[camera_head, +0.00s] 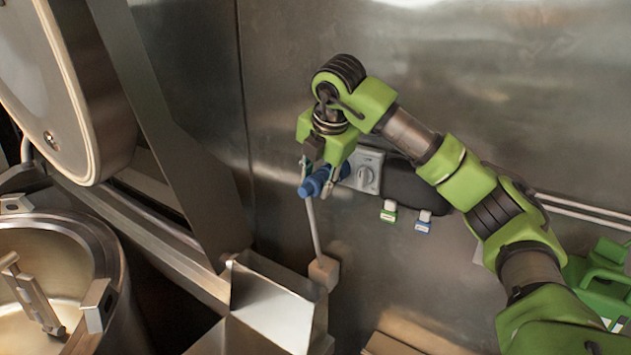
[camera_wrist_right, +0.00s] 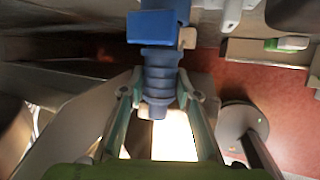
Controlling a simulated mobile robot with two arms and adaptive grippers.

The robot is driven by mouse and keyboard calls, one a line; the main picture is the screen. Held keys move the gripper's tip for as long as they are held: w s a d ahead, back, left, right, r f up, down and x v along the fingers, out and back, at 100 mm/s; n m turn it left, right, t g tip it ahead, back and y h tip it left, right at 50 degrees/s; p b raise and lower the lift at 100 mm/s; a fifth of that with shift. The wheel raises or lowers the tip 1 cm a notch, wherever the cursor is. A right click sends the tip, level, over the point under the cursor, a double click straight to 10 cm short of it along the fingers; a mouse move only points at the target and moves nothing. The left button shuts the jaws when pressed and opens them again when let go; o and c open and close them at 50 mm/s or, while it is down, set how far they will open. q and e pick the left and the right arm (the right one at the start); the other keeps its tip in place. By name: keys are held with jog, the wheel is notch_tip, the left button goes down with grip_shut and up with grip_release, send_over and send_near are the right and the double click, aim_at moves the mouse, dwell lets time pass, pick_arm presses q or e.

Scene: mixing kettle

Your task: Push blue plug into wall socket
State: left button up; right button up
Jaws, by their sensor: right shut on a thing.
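The blue plug (camera_head: 322,180) is in my right gripper (camera_head: 317,178), close to the steel wall. The gripper's two fingers lie on either side of it. In the right wrist view, the plug's ribbed blue body (camera_wrist_right: 160,75) sits between the fingertips, with a wider blue part (camera_wrist_right: 158,25) above. A pale cable (camera_head: 313,228) hangs from the plug. A grey wall unit with a round knob (camera_head: 366,173) is just right of the plug. The socket opening is hidden, and I cannot tell whether the plug touches it. My left gripper is out of view.
Green (camera_head: 389,211) and blue (camera_head: 423,221) tagged pieces sit below the wall unit. An open steel chute (camera_head: 275,305) is below the gripper. A kettle (camera_head: 60,260) with raised lid (camera_head: 55,90) stands left. The wall above is clear.

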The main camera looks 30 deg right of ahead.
aim_at(327, 170)
jog(key=shift+w+d, duration=0.25)
jog(key=shift+d, duration=0.4)
jog(key=shift+w+d, duration=0.25)
jog(key=shift+d, duration=0.4)
jog(key=shift+w+d+r+p, duration=0.1)
jog(key=shift+d+r+p, duration=0.15)
jog(key=shift+p, duration=0.1)
jog(key=o, duration=1.2)
jog(key=shift+d+f, duration=0.15)
jog(key=o, duration=0.4)
jog(key=shift+f, duration=0.1)
jog(key=shift+o, duration=0.5)
jog(key=shift+a, duration=0.2)
